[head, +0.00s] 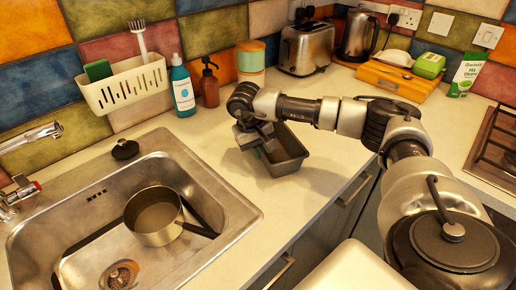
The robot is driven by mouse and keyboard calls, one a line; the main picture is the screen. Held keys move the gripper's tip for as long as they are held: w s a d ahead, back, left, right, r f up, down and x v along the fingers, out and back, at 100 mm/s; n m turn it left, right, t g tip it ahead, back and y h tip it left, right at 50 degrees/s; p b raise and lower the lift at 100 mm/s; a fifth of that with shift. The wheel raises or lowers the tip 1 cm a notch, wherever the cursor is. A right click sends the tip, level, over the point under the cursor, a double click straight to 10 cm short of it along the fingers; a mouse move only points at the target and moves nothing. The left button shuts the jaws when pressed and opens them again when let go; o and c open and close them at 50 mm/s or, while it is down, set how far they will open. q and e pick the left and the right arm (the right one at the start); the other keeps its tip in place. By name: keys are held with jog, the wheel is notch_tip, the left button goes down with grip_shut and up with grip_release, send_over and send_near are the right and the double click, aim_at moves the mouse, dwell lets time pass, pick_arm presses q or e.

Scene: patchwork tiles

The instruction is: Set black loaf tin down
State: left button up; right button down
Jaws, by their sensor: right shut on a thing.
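The black loaf tin (286,153) is a dark rectangular tin at the worktop's middle, right of the sink. My right gripper (258,146) is at the tin's left end, shut on its rim. The fingertips are partly hidden by the wrist and the tin. The tin is close to the pale worktop (221,158); I cannot tell whether its base touches. My left gripper is not in view.
A steel sink (232,215) with a saucepan (155,216) lies to the left. Soap bottles (183,88), a canister (251,58), a toaster (306,48) and a kettle (358,35) stand along the wall. The worktop around the tin is clear.

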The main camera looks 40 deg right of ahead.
jog(key=shift+w+f, duration=0.1)
jog(key=shift+f, duration=0.15)
jog(key=c, duration=1.7)
grip_release()
jog(key=shift+f, duration=0.1)
jog(key=shift+c, duration=0.2)
jog(key=o, duration=0.4)
jog(key=shift+o, duration=0.2)
jog(key=shift+r, duration=0.25)
notch_tip(320, 180, up, 12)
jog(key=a+b, duration=0.1)
jog(key=a, duration=0.1)
jog(key=shift+w+a+f+b, duration=0.15)
jog(key=shift+w+f+b, duration=0.05)
jog(key=shift+w+b, duration=0.1)
